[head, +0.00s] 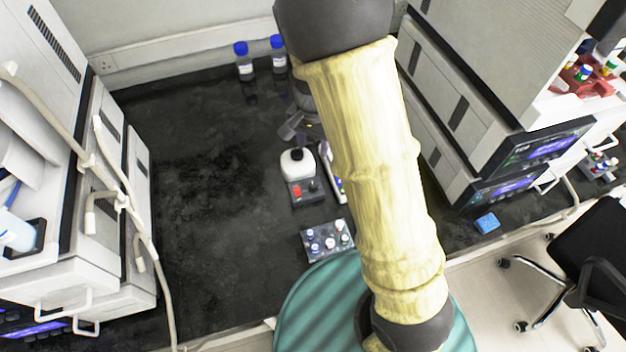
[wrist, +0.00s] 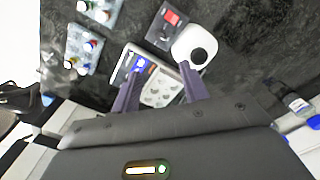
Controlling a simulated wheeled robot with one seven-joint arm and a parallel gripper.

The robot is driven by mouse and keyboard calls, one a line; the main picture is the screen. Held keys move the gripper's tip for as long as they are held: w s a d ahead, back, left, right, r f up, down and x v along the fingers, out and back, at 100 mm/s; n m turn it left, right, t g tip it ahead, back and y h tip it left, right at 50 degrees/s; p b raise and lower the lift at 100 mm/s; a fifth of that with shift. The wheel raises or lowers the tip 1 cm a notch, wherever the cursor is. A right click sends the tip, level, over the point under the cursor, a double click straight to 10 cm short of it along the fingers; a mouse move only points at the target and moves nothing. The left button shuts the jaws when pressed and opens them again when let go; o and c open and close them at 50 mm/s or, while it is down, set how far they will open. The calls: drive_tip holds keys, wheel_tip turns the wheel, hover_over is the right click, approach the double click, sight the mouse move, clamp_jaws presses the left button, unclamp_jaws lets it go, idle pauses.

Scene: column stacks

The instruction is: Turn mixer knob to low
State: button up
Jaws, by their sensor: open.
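The mixer (head: 297,162) has a dark base with a red switch (head: 298,191) and a round white top. It stands on the black bench near the middle of the head view. Its small dark knob beside the red switch is hard to make out. In the wrist view the mixer's white top (wrist: 194,46) and red switch (wrist: 172,17) show beyond the fingers. My gripper (wrist: 158,92) is open and empty, with its fingers apart above a white device. In the head view my gripper (head: 296,126) is just behind the mixer, partly hidden by my arm.
The white device with a blue display (wrist: 142,66) lies beside the mixer. A vial rack (head: 327,241) stands in front of the mixer. Two blue-capped bottles (head: 245,66) (head: 278,58) stand at the back. Large white instruments flank the bench. The bench left of the mixer is clear.

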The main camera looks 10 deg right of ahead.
sight(313, 185)
idle(0.3)
wheel_tip(313, 185, down, 18)
drive_tip(key=shift+r, duration=0.25)
idle(0.4)
clamp_jaws()
